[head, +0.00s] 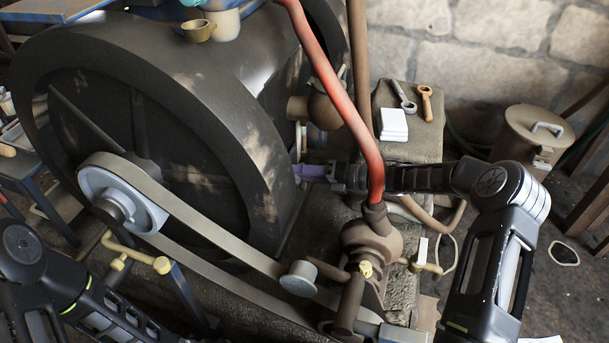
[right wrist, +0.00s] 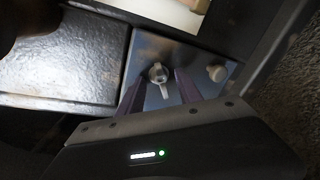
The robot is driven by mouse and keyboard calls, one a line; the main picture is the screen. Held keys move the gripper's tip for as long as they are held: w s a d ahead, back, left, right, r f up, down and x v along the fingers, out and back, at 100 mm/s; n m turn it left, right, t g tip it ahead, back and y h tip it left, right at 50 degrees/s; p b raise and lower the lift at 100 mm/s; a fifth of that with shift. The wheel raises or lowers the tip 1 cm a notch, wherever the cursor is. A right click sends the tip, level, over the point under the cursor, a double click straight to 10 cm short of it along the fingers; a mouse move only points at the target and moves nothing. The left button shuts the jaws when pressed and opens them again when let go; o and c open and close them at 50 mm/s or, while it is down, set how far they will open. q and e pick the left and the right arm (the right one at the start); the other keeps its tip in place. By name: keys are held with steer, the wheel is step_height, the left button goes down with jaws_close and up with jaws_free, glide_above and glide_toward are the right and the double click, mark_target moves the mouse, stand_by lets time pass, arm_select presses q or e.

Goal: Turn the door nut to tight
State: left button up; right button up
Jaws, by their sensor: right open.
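The door nut (right wrist: 158,72) shows in the right wrist view as a small metal nut with a wing pointing down the picture. It sits on a blue-grey metal plate (right wrist: 147,48). My right gripper (right wrist: 158,86) is open. Its two purple fingers stand on either side of the nut's wing; I cannot tell whether either touches it. In the head view the right gripper (head: 312,172) reaches left behind the red lever, toward the big dark wheel, and the nut is hidden there. My left arm shows at the lower left, but its gripper does not.
The red lever (head: 345,95) crosses in front of my right gripper. The dark wheel (head: 200,110) and its belt (head: 215,228) fill the left. Wrenches (head: 403,97) and a white stack (head: 393,124) lie on the stone ledge behind. A rounded bolt head (right wrist: 217,73) is right of the nut.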

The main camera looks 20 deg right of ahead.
steer(key=shift+c, duration=0.5)
jaws_close()
